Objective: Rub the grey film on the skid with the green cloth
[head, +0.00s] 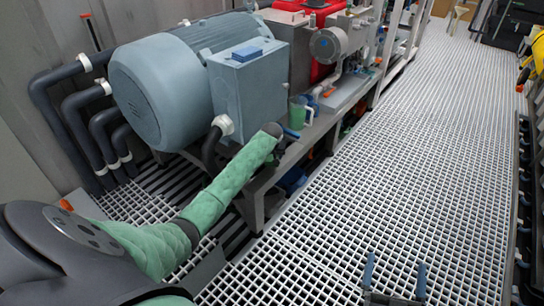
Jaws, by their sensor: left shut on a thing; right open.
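The skid (350,94) is a long grey metal frame running from the middle to the back, carrying a motor and pipework. My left arm, in a green sleeve, reaches from the lower left to the skid's near edge. My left gripper (292,133) is there, small and partly hidden by its wrist. It is shut on the green cloth (298,113), a small green patch just beyond the wrist, low over the skid. I cannot make out the grey film. My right gripper (395,280) is at the bottom edge, its two fingers apart and empty above the floor grating.
A large blue-grey motor (165,85) with a terminal box (248,85) stands left of the cloth. Dark bent pipes (62,100) run along the left wall. The white floor grating (400,160) is clear on the right. A rack (524,200) lines the right edge.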

